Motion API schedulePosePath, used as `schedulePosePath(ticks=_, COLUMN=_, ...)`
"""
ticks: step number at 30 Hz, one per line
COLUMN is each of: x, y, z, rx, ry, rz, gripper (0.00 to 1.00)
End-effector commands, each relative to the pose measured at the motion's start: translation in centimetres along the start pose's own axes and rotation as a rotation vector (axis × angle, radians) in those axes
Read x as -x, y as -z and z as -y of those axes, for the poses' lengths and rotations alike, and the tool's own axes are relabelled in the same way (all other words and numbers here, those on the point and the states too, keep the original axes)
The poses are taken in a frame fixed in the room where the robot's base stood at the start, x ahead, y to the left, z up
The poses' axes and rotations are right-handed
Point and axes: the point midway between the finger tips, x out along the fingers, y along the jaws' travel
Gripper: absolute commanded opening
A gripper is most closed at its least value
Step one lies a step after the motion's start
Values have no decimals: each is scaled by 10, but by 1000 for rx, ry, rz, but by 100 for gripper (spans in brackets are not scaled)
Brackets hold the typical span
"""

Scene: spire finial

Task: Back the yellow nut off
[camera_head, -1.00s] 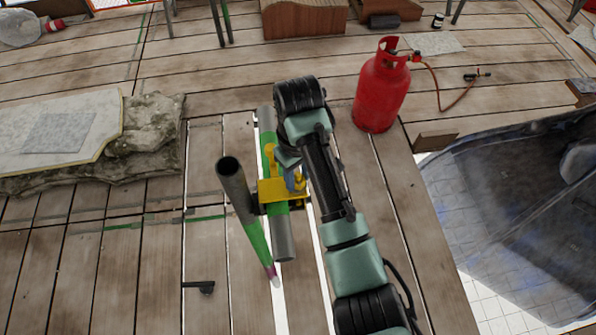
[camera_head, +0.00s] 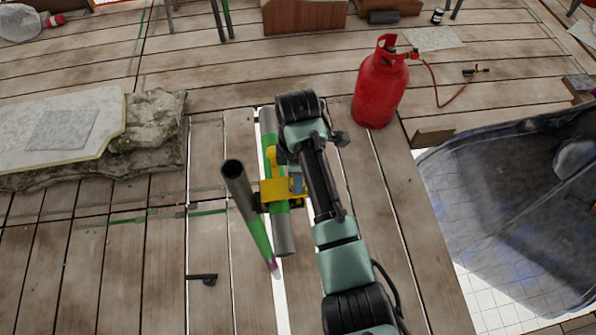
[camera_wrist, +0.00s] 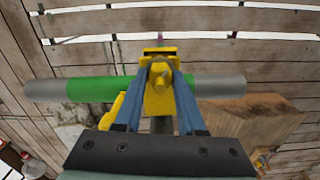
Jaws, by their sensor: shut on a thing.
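A yellow clamp (camera_head: 270,188) sits around a green and grey tube (camera_head: 283,240). A second, dark-ended tube with a green section (camera_head: 238,190) stands beside it and slants down to a pinkish tip. In the wrist view the yellow nut (camera_wrist: 159,72) sits at the middle of the yellow clamp body (camera_wrist: 158,104), in front of the green tube (camera_wrist: 120,90). My gripper (camera_wrist: 158,80) has its two blue fingers shut on the yellow nut, one at each side. In the head view my arm hides most of the gripper.
A red gas cylinder (camera_head: 381,85) with a hose and torch stands behind and right. A stone block with a pale slab (camera_head: 60,130) lies at left. A dark tool (camera_head: 203,278) lies on the planks. A dark sheeted opening (camera_head: 520,200) is at right. Narrow gaps split the deck.

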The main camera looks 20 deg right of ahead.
Motion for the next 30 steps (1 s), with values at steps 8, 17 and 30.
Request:
schedulePosePath(ticks=8, x=2, y=1, z=0, rx=242, ry=-2, rz=-2, gripper=0)
schedulePosePath(ticks=17, x=1, y=1, z=0, rx=419, ry=-2, rz=-2, gripper=0)
schedulePosePath(ticks=30, x=1, y=1, z=0, rx=499, ry=-3, rz=-2, gripper=0)
